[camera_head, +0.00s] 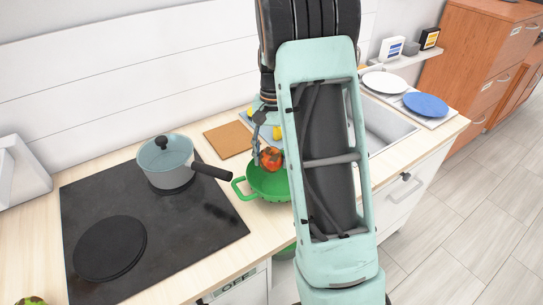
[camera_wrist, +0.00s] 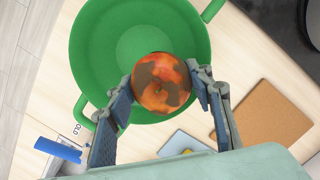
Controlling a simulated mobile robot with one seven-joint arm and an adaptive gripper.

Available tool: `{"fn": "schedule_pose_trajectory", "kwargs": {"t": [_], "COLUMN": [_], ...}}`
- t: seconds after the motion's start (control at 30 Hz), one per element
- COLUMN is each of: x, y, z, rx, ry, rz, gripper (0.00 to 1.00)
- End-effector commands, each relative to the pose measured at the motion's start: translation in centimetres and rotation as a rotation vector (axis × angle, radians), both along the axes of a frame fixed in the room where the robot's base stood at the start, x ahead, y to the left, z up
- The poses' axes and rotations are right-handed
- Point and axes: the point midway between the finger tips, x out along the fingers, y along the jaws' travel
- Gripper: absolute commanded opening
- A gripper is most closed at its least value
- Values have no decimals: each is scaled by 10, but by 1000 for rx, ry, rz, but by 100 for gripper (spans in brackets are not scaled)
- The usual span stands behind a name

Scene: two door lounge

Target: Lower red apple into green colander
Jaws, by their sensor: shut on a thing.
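The red apple (camera_head: 271,157), mottled red and dark, is held between the fingers of my gripper (camera_head: 262,138). In the wrist view the apple (camera_wrist: 161,82) sits between the two blue-padded fingertips of my gripper (camera_wrist: 162,90). The green colander (camera_head: 250,190) stands on the counter right of the cooktop, partly hidden by my arm. In the wrist view the colander (camera_wrist: 88,48) lies behind the apple, which overlaps its near edge. The head view shows the apple above the colander's back part; the exact height is unclear.
A lidded pot (camera_head: 167,168) stands on the black cooktop (camera_head: 190,215), its handle pointing at the colander. A brown board (camera_head: 228,139) lies behind. Right of my arm are a sink (camera_head: 383,128), a white plate (camera_head: 384,82) and a blue plate (camera_head: 426,105).

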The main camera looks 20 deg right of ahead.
Motion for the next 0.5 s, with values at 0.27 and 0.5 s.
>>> {"fn": "schedule_pose_trajectory", "kwargs": {"t": [0.27, 0.5], "x": [0, 0], "y": [0, 0], "z": [-5, -8], "rx": [0, 0], "ry": [0, 0], "rz": [0, 0], "gripper": [20, 20]}}
